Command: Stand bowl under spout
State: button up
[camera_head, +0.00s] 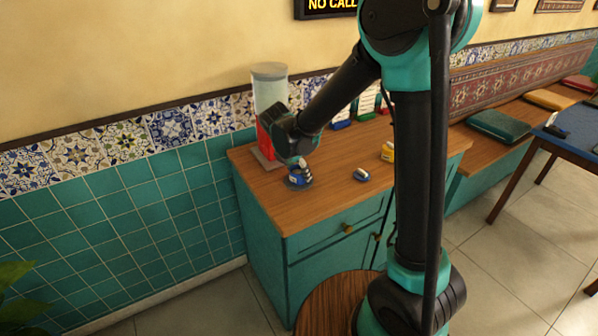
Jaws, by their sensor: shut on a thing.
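A tall dispenser with a pale clear cylinder (270,92) on a red body (264,142) stands at the back left of the wooden cabinet top. My gripper (301,166) is low over the cabinet top, in front and to the right of the red body. It is shut on a small blue and white bowl (295,181), which is at or just above the surface on a dark round patch, perhaps a dish or shadow. The arm hides part of the dispenser, and I cannot make out its spout. The fingers are small and partly hidden.
A small blue and white item (361,174) lies to the right on the cabinet top, with a yellow item (387,152) behind it. Several coloured items stand along the back wall. The front of the wooden cabinet top (295,214) is clear. Tiled wall rises behind.

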jog(key=shift+f, duration=0.1)
jog(key=o, duration=1.3)
jog(key=v, duration=1.2)
jog(key=shift+s, duration=0.1)
